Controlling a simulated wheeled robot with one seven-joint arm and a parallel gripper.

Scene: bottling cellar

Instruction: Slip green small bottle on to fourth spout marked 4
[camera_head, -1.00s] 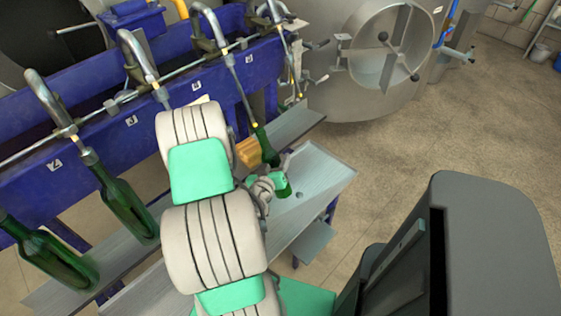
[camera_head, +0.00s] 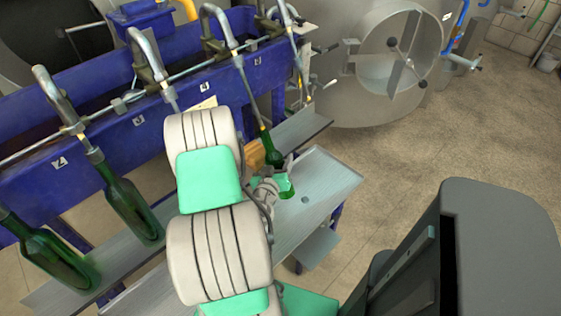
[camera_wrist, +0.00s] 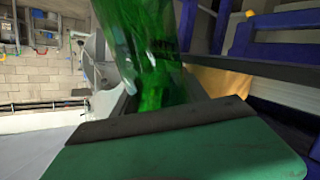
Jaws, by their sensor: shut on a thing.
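The green small bottle (camera_head: 272,152) stands at the lower end of the fourth spout (camera_head: 249,92), beyond my arm in the head view. Its mouth meets the spout's tip there; I cannot tell how far the tip is inside. The label 4 (camera_head: 202,85) is on the blue frame left of that spout. My gripper (camera_head: 280,178) is shut on the bottle's lower part, which is largely hidden by the gripper. In the wrist view the green glass (camera_wrist: 150,50) rises past the gripper's dark edge, slightly tilted.
Two green bottles, one (camera_head: 130,208) under the spout by label 2 and one (camera_head: 52,258) further left, occupy the left side. A grey shelf (camera_head: 300,128) runs below the spouts. A metal tray table (camera_head: 325,180) lies right of my gripper. A steel tank (camera_head: 385,65) stands behind.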

